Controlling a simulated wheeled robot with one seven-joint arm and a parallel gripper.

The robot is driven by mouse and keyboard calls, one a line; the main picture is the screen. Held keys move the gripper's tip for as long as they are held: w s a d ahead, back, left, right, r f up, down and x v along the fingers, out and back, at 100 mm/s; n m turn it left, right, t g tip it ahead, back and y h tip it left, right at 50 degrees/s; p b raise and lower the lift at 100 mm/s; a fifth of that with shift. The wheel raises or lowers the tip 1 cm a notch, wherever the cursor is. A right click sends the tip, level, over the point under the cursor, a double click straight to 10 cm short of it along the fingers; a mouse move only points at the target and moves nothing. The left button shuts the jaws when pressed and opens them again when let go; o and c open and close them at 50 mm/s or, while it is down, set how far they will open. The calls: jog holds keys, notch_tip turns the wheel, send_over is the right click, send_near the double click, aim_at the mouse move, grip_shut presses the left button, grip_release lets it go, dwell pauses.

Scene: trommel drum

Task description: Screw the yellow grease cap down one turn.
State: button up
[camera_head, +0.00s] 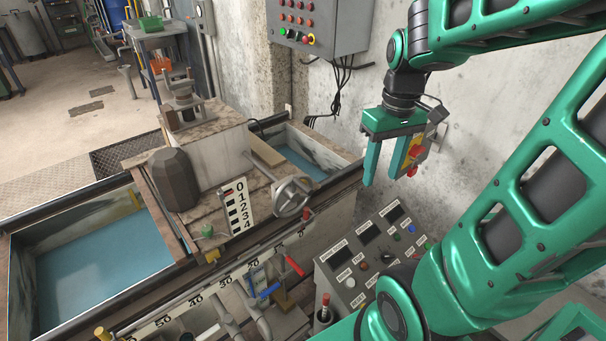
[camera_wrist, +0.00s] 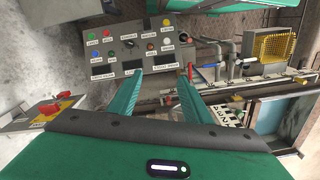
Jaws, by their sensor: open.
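My gripper (camera_head: 382,180) hangs in the air with its green fingers pointing down, above and behind the sloped control panel. The fingers stand apart with nothing between them; they also show in the wrist view (camera_wrist: 160,78). A small yellow cap-like piece (camera_head: 103,333) stands at the bottom left edge of the head view, beside the ruled rail. Another small yellow piece (camera_head: 213,256) sits beside the green knob near the number plate. I cannot tell for certain which one is the grease cap. Both are well to the left of my gripper and apart from it.
The control panel (camera_head: 353,278) with buttons stands below my gripper. A grey handwheel (camera_head: 291,198) and red and blue lever handles are left of it. A red switch on a yellow plate (camera_head: 416,152) is close by. Blue-floored troughs (camera_head: 95,262) lie left.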

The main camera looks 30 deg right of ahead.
jog(key=w+f+n, duration=0.5)
jog(key=w+n, duration=0.1)
jog(key=w, duration=0.5)
jog(key=w+a+f+n, duration=0.1)
jog(key=w+f+n, duration=0.3)
jog(key=w+n, duration=0.5)
jog(key=w+f+n, duration=0.4)
jog(key=w+f, duration=0.1)
jog(key=w, duration=0.8)
notch_tip(320, 180, down, 10)
jog(key=shift+s+r, duration=0.1)
jog(key=shift+s, duration=0.05)
jog(key=c, duration=1.1)
